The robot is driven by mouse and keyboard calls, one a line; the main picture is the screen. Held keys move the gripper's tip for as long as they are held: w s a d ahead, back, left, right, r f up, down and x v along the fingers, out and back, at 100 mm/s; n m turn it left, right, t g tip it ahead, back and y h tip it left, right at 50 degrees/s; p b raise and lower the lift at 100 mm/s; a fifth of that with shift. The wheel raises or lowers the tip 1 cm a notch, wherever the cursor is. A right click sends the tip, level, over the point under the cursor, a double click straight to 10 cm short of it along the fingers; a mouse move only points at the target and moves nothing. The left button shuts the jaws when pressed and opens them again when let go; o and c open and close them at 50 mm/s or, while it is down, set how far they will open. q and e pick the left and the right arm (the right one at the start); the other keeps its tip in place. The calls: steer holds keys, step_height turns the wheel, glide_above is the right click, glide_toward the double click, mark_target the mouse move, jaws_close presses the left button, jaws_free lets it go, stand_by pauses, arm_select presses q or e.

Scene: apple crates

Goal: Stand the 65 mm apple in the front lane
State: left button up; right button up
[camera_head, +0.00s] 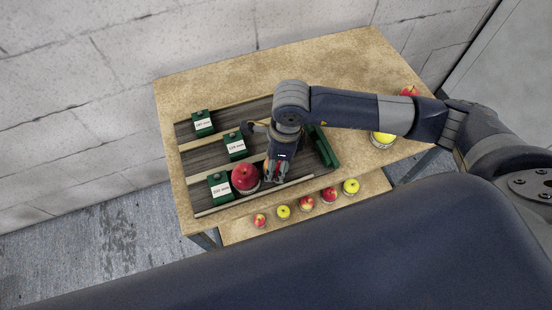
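A slotted rack (255,197) with pale dividers and several dark lanes lies on the table. Green blocks with white labels (221,189) stand at the lanes' left ends; the label writing is too small to read surely. A large red apple (243,178) sits in the lane nearest the table's front edge, next to its green block. My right gripper (280,150) hangs over the rack, just right of this apple; its arm covers part of the lanes. Its fingers are not clear enough to tell open from shut. Which apple is 65 mm cannot be told. My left gripper is out of view.
A lower front shelf (240,231) holds a row of several small red and yellow apples (307,203). A yellow apple (383,138) and a red apple (409,91) stand on the table's right side, partly behind my arm. The table's back (235,85) is clear; a block wall stands behind.

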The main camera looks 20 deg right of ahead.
steer(key=shift+f, duration=0.3)
steer(key=shift+f, duration=0.2)
steer(key=o, duration=1.1)
steer(key=shift+r, duration=0.1)
